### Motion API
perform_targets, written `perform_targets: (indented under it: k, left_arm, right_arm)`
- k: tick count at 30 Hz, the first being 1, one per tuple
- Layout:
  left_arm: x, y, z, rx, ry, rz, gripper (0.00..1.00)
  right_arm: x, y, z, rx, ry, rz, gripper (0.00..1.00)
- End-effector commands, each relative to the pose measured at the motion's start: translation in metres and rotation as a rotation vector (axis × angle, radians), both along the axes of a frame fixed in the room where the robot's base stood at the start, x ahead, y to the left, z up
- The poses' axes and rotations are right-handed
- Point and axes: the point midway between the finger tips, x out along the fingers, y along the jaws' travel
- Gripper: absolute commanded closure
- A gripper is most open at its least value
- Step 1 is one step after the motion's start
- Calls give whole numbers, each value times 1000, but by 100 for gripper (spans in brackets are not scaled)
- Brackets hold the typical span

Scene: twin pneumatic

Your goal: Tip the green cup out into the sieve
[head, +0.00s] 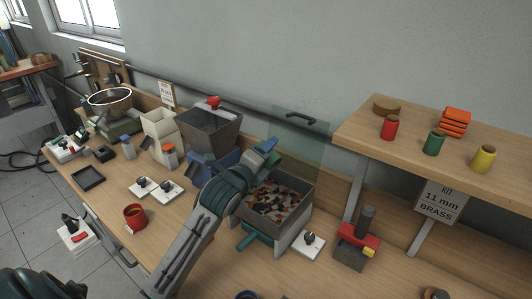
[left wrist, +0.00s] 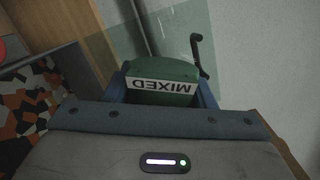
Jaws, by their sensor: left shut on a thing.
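My left gripper (head: 264,154) is shut on the green cup (left wrist: 172,70). In the left wrist view the cup sits between the blue fingers, and its white MIXED label appears upside down. In the head view only a small part of the cup (head: 273,165) shows beside the fingers; its mouth and contents are hidden. A grey open box (head: 291,222) holding orange, dark and pale pieces stands just below the gripper; it may be the sieve. The gripper is over its back left part. The pieces (left wrist: 30,100) also show at the left of the wrist view.
A clear panel with a black handle (head: 300,118) stands close behind the gripper. A grey hopper (head: 210,133) is to the left. A raised shelf (head: 375,125) with coloured spools is to the right. A red mug (head: 134,217) stands at the front left.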

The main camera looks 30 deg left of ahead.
Motion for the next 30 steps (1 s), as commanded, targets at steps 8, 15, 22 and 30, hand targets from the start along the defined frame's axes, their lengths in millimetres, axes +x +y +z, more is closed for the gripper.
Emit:
perform_targets:
  k: [8,15,22,30]
  left_arm:
    - [0,0,24,0,-1,0,75]
    - [0,0,34,-152,39,-1,75]
    - [0,0,37,-402,103,1,75]
    - [0,0,42,-713,179,1,75]
  right_arm:
    - [0,-3,24,-3,-1,1,64]
    - [-3,-2,52,-2,0,1,64]
    - [-3,0,87,0,-1,0,64]
    - [-3,4,127,4,0,-2,64]
